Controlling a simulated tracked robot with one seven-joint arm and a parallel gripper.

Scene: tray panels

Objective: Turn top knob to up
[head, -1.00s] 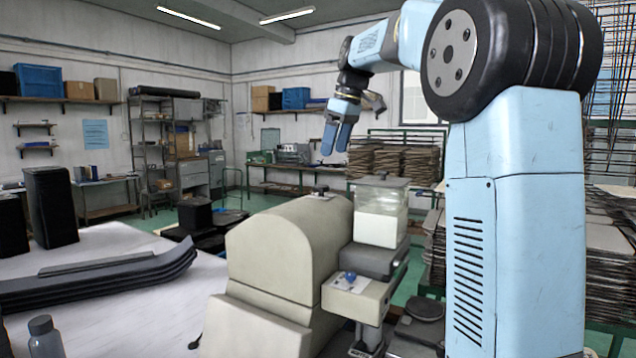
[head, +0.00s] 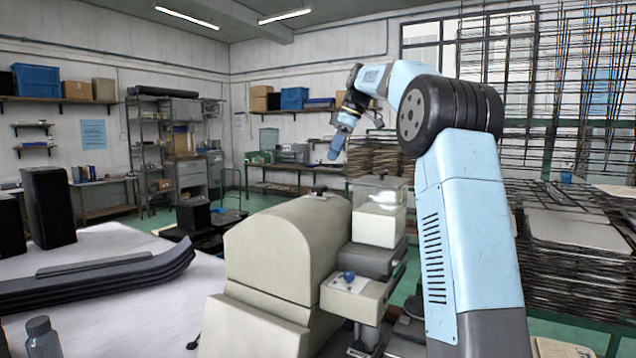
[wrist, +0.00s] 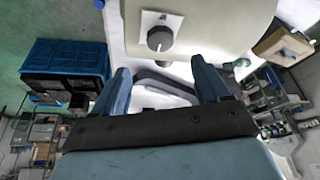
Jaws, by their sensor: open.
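The top knob (head: 319,190) is a small dark knob on the rounded top of the cream machine (head: 290,245) in the head view. In the wrist view, a dark round knob (wrist: 160,39) with a pale mark sits on a white square plate on a cream surface; it appears to be this top knob. My gripper (head: 336,150) is above and behind the machine in the head view, apart from the knob. In the wrist view my gripper (wrist: 163,82) has its two blue fingers spread with nothing between them, and the knob lies beyond their tips.
A blue knob (head: 348,277) sits on the machine's lower front ledge. A clear-lidded container (head: 380,215) stands right of the machine's top. A white table (head: 120,300) with dark curved strips is at left. Stacked racks (head: 580,240) stand at right.

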